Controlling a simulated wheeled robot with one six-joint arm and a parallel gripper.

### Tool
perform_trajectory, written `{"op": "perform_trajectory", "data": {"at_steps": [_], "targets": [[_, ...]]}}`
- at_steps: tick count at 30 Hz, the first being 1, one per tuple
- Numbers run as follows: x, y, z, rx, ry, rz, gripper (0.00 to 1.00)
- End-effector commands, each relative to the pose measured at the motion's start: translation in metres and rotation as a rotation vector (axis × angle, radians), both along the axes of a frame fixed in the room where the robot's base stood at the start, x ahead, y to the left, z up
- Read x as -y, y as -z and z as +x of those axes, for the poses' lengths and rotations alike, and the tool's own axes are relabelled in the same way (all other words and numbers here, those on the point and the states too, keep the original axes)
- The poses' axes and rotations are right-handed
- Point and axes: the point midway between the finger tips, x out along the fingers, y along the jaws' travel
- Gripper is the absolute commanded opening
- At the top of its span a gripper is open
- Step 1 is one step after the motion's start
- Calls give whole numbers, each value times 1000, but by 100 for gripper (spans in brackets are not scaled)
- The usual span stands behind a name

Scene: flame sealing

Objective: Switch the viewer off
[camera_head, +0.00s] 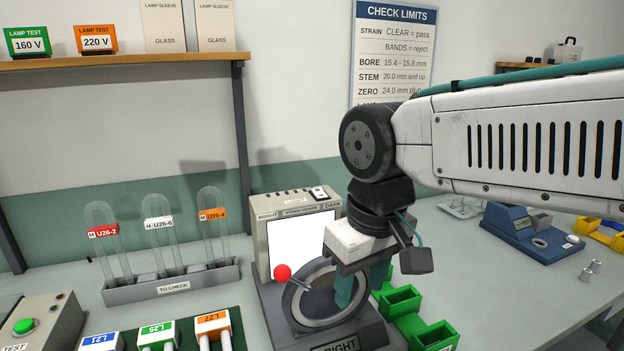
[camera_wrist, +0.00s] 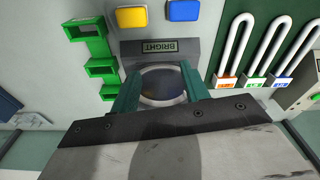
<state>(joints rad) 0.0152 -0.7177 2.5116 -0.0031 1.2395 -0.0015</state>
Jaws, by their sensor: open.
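The strain viewer (camera_head: 256,245) stands on the bench in the head view, a beige box with a bright white screen (camera_head: 297,244). A small black-and-white switch (camera_head: 319,193) sits on its top right, near the "LIGHT" label. A dark ring (camera_head: 297,305) with a red ball knob (camera_head: 282,272) stands before the screen, above a base marked "BRIGHT". The ring also shows in the wrist view (camera_wrist: 163,85). My gripper (camera_head: 358,288) is open, pointing down at the ring, lower than the switch. Its teal fingers (camera_wrist: 160,82) appear either side of the ring in the wrist view; I cannot tell whether they touch it.
A rack (camera_head: 172,287) of labelled glass tubes stands left of the viewer. Green bins (camera_head: 402,300) lie to its right, with a blue fixture (camera_head: 530,233) farther right. Several U-shaped tubes with coloured labels lie in front left. A shelf (camera_head: 120,62) hangs above.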

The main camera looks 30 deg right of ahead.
Motion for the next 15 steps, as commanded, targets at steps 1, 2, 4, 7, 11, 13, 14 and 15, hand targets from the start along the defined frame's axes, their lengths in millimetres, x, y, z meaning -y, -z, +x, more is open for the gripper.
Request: {"op": "perform_trajectory", "data": {"at_steps": [1, 2, 4, 7, 11, 13, 14, 15], "targets": [[2, -10, 13, -6, 10, 0, 45], [4, -16, 21, -10, 17, 0, 45], [11, -34, 45, -22, 37, 0, 45], [25, -58, 87, -41, 69, 2, 45], [47, -82, 144, -64, 111, 5, 45], [59, -91, 172, -75, 130, 7, 45], [65, -94, 184, -78, 138, 8, 45], [72, -97, 198, -85, 147, 9, 45]]}}
